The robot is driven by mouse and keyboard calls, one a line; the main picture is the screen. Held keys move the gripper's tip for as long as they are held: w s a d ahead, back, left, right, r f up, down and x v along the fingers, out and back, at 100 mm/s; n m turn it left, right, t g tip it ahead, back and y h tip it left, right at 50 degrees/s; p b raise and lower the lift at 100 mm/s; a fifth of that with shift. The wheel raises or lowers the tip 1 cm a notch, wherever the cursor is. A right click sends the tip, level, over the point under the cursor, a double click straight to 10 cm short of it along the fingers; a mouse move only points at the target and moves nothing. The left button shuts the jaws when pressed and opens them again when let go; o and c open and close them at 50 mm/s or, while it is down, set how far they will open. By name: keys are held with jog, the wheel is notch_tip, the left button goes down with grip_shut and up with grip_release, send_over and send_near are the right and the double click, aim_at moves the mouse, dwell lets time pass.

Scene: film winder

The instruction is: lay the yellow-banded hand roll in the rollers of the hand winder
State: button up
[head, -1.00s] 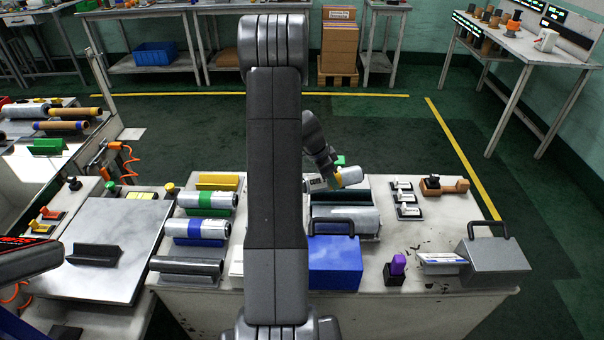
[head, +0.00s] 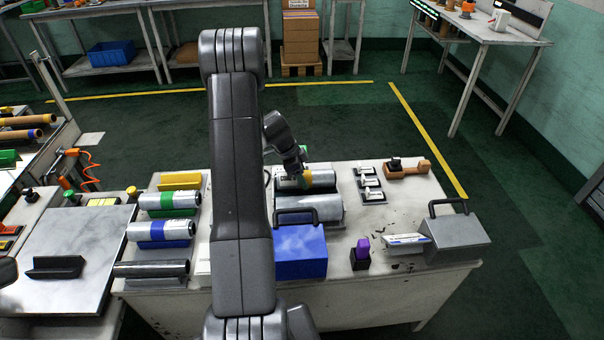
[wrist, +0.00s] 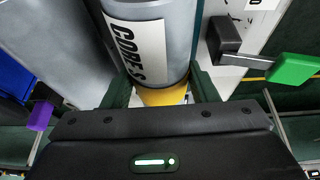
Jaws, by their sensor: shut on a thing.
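The yellow-banded hand roll (head: 291,182) is a grey roll lying level behind the large silver cylinder (head: 317,211) on the bench. My gripper (head: 308,179) is shut on its yellow-banded end. In the wrist view the roll (wrist: 175,40) points away between my green fingers (wrist: 162,88), with a white label reading CORES and its yellow band (wrist: 163,96) close to the palm. The silver cylinder and the blue housing (head: 300,252) with a handle look like the hand winder. The roll lies parallel to the cylinder. Whether it touches anything below is hidden.
Left on the bench lie a green-banded roll (head: 169,201), a blue-banded roll (head: 160,232) and a dark roll (head: 150,269). White switches (head: 370,183), a purple-topped stamp (head: 361,252) and a grey box (head: 457,240) stand to the right. My arm hides the bench middle.

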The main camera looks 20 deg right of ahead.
jog(key=shift+f, duration=0.25)
jog(key=o, duration=1.2)
jog(key=v, duration=1.3)
jog(key=shift+w+r, duration=0.1)
jog(key=shift+r, duration=0.25)
jog(key=x, duration=1.2)
jog(key=shift+f, duration=0.35)
jog(key=shift+d+f+p, duration=0.25)
jog(key=shift+f+p, duration=0.05)
notch_tip(320, 180, up, 2)
jog(key=shift+r+p, duration=0.25)
jog(key=shift+p, duration=1)
jog(key=shift+r, duration=1)
